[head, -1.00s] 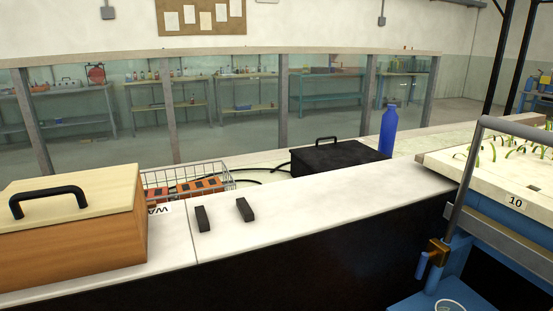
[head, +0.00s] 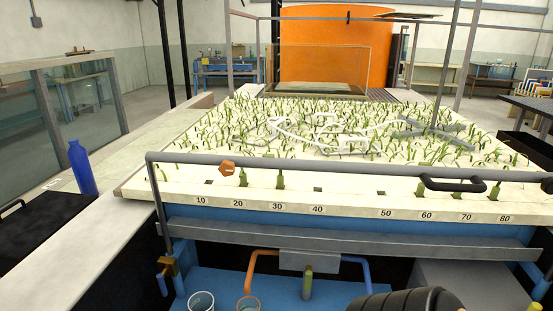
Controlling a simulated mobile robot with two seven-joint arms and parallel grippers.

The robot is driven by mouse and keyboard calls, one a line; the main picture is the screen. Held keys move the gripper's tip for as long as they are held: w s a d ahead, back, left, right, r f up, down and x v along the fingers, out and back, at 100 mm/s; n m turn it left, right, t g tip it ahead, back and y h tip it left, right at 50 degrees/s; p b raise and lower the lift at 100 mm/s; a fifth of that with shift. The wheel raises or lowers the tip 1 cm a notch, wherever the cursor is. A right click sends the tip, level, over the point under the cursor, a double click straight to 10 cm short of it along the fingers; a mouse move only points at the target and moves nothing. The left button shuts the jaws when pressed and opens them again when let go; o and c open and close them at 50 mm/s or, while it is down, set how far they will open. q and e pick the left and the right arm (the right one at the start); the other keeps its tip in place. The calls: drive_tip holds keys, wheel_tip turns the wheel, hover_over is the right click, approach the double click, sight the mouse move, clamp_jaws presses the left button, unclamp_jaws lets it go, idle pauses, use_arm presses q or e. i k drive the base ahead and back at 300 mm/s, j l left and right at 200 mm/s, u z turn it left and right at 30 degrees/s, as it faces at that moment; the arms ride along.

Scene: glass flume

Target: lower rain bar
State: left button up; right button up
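A long grey bar (head: 340,168) runs across the front of the planted bed (head: 350,202), with a bend down at its left end. A second thin grey bar (head: 330,18) crosses higher up behind, between upright posts. I cannot tell for sure which of these is the rain bar. Neither gripper shows. A dark ribbed rounded part, likely of my own arm, is at the bottom edge.
Below are a blue base, copper and blue pipes, and clear cups (head: 201,302). A blue bottle (head: 82,168) stands left. An orange tank (head: 335,52) is behind.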

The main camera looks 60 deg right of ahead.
sight(476, 176)
drive_tip(key=z, duration=2.75)
